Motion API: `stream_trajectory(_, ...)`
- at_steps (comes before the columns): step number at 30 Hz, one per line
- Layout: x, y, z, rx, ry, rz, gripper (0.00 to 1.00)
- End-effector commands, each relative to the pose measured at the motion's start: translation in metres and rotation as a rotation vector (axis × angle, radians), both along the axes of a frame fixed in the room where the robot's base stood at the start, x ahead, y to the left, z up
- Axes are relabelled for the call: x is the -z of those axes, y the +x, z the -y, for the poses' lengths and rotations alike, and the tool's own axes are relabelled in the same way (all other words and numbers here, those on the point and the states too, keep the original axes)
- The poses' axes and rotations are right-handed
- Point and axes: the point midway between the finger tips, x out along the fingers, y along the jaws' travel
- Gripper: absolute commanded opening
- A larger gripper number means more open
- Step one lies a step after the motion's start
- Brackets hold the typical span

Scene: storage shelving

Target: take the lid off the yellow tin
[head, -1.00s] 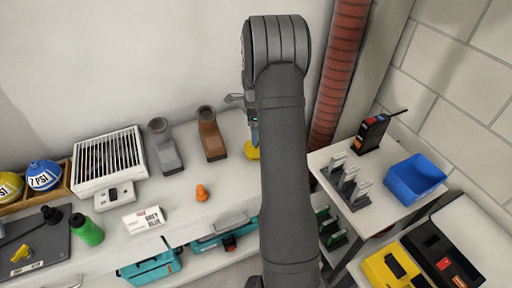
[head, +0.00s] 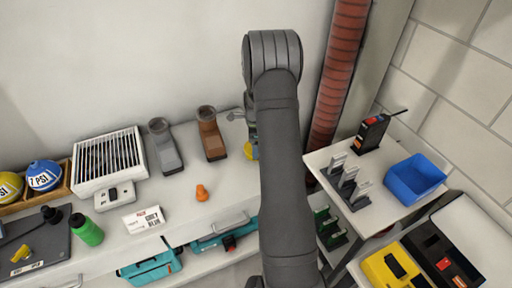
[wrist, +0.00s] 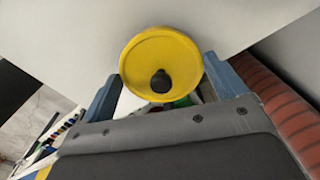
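The yellow tin (head: 250,151) stands on the white counter near the wall, mostly hidden behind my arm in the head view. I cannot tell whether the fingers touch the rim. In the head view my gripper (head: 251,127) is just above the tin, partly hidden by my arm.
A brown boot-shaped object (head: 211,135) and a grey one (head: 165,146) stand left of the tin. An orange object (head: 201,193) lies in front. A red ribbed pipe (head: 337,75) rises close on the right. A side table holds a blue bin (head: 415,178).

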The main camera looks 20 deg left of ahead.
Motion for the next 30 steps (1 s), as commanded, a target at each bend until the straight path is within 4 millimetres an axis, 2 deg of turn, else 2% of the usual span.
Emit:
stream_trajectory(1, 0.000, 0.000, 0.000, 0.000, 0.000, 0.000, 0.78)
stream_trajectory(3, 0.000, 0.000, 0.000, 0.000, 0.000, 0.000, 0.68)
stream_trajectory(16, -0.005, 0.000, 0.000, 0.000, 0.000, 0.001, 0.68)
stream_trajectory(20, -0.017, 0.001, 0.000, 0.000, 0.001, 0.003, 0.68)
stream_trajectory(24, -0.042, 0.001, 0.000, 0.000, 0.002, 0.004, 0.68)
stream_trajectory(30, -0.068, -0.003, 0.045, 0.005, 0.000, 0.001, 0.68)
